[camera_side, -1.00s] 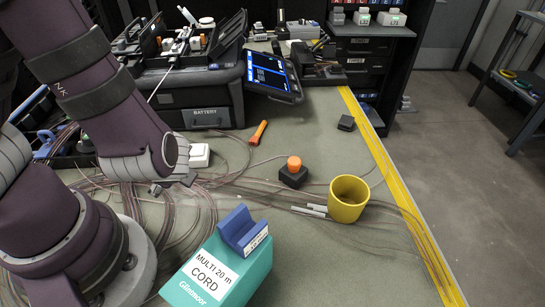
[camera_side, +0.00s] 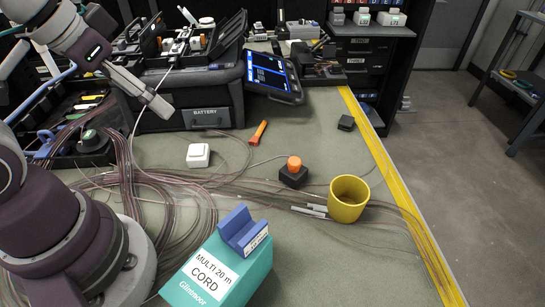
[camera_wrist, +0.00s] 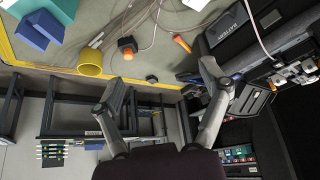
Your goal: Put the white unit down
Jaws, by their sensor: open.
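The white unit (camera_side: 198,155) is a small square block sitting flat on the green-grey table, left of the orange-topped black button box. It also shows at the top edge of the wrist view (camera_wrist: 196,4), partly cut off. My gripper (camera_side: 163,105) is raised above the table in front of the black battery case, up and left of the white unit and apart from it. In the wrist view my gripper (camera_wrist: 163,78) has its two fingers spread wide with nothing between them.
The black button box (camera_side: 294,174), yellow cup (camera_side: 349,199) and teal cord box (camera_side: 220,275) with a blue block (camera_side: 243,231) stand on the table. Loose cables run across it. An orange tool (camera_side: 258,132) lies near the battery case (camera_side: 205,118). The table's right side is mostly clear.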

